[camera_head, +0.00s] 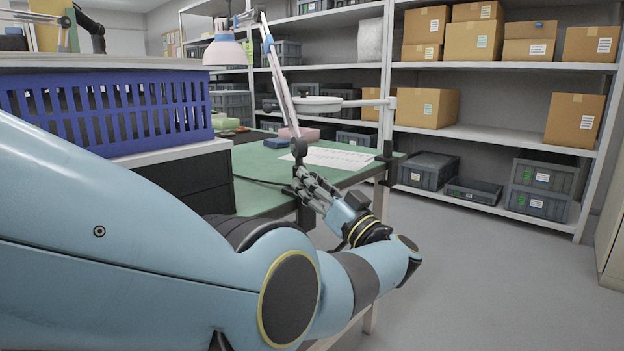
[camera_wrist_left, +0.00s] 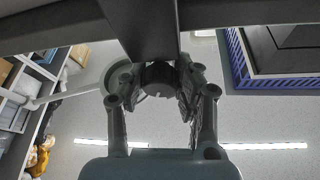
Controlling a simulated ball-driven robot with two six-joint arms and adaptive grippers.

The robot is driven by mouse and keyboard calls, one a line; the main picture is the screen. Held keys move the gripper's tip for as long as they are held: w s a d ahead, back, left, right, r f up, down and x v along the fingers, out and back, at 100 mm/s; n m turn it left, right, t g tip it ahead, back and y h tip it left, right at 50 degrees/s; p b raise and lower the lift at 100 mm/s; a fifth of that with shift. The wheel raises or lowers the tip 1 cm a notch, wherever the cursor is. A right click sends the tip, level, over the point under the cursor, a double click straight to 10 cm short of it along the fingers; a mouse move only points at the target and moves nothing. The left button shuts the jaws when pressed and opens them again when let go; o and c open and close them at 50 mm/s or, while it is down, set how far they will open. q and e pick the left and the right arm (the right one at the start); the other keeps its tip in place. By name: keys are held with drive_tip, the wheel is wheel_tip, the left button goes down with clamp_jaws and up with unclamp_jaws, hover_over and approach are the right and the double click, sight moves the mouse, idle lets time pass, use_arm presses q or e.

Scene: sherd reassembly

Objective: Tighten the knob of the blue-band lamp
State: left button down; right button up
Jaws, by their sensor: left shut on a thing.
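The lamp with blue bands (camera_head: 281,85) has a pale jointed arm and a pinkish-white shade (camera_head: 226,50). Its base is at the near edge of the green-topped table (camera_head: 262,170). My left gripper (camera_head: 304,182) reaches up from below at that edge, beside the lamp's clamp (camera_head: 304,216). In the left wrist view, looking upward, the left gripper (camera_wrist_left: 156,84) has its two fingers around a dark notched knob (camera_wrist_left: 158,74) below a dark clamp part. The gripper is shut on it. In the head view the fingers hide the knob. My right gripper is out of view.
A ring-headed lamp (camera_head: 318,104) is clamped at the table's right corner. A white sheet (camera_head: 335,158) lies on the table. A blue-purple crate (camera_head: 110,112) stands at the left. Shelves with cardboard boxes (camera_head: 473,40) stand behind. The floor (camera_head: 480,270) at right is clear.

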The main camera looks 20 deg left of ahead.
use_arm(q)
drive_tip(key=c, duration=0.9)
unclamp_jaws()
drive_tip(key=shift+c, duration=0.2)
